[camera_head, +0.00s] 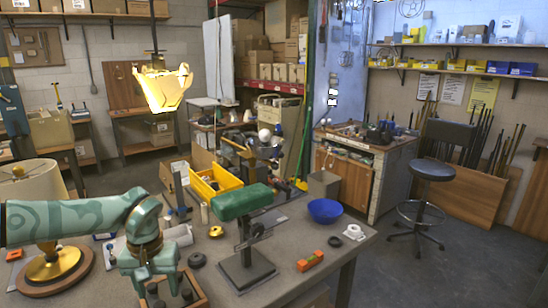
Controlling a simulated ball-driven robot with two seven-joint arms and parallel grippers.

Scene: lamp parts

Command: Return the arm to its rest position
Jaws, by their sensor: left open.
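My left arm reaches in from the left, and its teal gripper (165,284) points down over the near part of the workbench. It is open, and I see nothing held in it. My right gripper is not in view.
A yellow lamp (163,86) hangs above. A stool (432,171) stands at the right.

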